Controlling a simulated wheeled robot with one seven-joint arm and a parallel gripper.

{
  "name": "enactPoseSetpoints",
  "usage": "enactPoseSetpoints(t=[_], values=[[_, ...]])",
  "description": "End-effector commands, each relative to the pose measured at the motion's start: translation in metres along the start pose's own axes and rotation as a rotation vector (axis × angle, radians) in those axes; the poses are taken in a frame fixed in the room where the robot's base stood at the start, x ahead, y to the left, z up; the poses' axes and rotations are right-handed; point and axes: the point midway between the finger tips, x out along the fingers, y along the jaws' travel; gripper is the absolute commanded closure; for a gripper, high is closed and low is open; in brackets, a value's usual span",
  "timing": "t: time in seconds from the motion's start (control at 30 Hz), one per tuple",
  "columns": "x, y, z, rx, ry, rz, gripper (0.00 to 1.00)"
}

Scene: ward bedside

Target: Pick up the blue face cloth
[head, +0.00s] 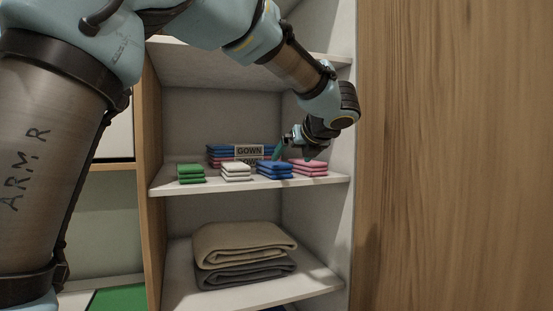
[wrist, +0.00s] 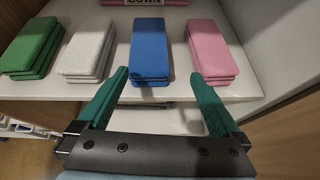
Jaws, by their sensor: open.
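The blue face cloth (head: 275,169) is a small folded stack on the middle shelf, between a white stack and a pink stack. In the wrist view the blue cloth (wrist: 150,52) lies straight ahead, just beyond my fingertips. My gripper (wrist: 161,80) is open and empty, its two green fingers pointing toward the front edge of the blue stack. They stand apart on either side of its line, with the right finger near the gap beside the pink stack. In the head view my gripper (head: 286,150) is at the shelf, partly hidden by its own wrist.
Green (head: 190,173), white (head: 236,171) and pink (head: 308,168) folded cloths line the shelf (head: 210,188) beside the blue one. Folded stacks with a GOWN label (head: 249,151) lie behind. Folded blankets (head: 243,252) fill the shelf below. A side wall stands close on the right.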

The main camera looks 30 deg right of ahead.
Motion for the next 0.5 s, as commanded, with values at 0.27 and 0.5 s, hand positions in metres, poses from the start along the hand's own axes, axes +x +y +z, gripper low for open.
enactPoseSetpoints(t=[0.27,0.5], values=[[0.02,0.021,0.022,-0.083,0.016,0.032,0.0],[0.056,0.021,0.021,-0.081,0.015,0.031,0.0]])
